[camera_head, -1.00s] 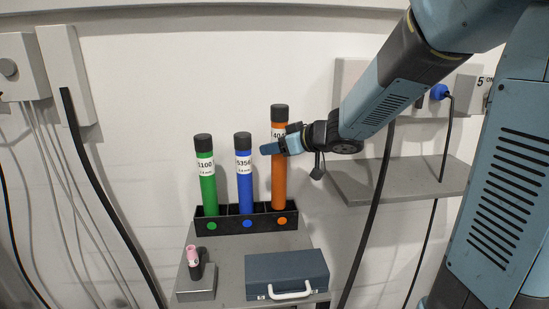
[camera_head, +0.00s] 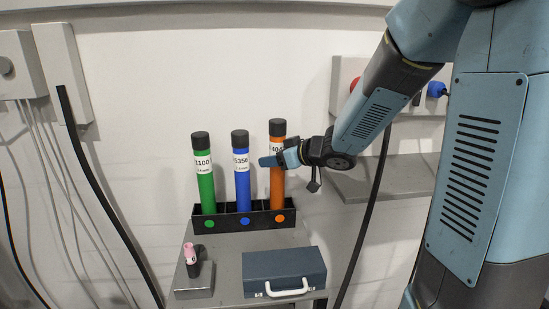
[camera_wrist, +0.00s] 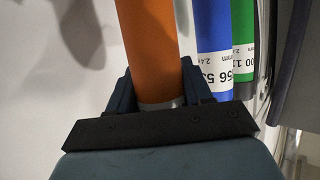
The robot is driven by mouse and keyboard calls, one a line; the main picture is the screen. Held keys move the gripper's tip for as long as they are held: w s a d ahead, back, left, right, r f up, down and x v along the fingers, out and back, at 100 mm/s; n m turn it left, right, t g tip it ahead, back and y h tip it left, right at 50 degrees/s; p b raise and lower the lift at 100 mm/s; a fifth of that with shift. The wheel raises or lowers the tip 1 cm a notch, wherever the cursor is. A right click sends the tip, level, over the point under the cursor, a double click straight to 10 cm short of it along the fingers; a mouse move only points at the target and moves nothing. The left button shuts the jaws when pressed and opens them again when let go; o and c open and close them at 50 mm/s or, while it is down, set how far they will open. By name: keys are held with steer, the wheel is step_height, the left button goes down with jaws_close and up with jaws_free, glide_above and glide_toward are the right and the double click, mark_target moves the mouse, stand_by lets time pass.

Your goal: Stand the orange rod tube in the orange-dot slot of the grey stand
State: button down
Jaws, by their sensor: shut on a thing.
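The orange rod tube (camera_head: 277,187) has a black cap and a white label. It stands upright at the right end of the dark stand (camera_head: 238,224), above the orange dot (camera_head: 280,218), with its lower end hidden behind the stand's front wall. My gripper (camera_head: 281,158) reaches in from the right and is shut on the tube's upper part at the label. In the wrist view the orange tube (camera_wrist: 150,45) lies between the fingers. Whether the tube rests on the slot's floor cannot be seen.
A blue tube (camera_head: 242,180) and a green tube (camera_head: 205,180) stand in the slots to the left. A blue-grey case (camera_head: 284,268) and a pink-tipped torch (camera_head: 191,254) on a block lie in front. A grey shelf (camera_head: 385,180) is on the right.

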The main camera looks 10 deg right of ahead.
steer(key=shift+f, duration=0.25)
steer(key=shift+c, duration=2.4)
jaws_free()
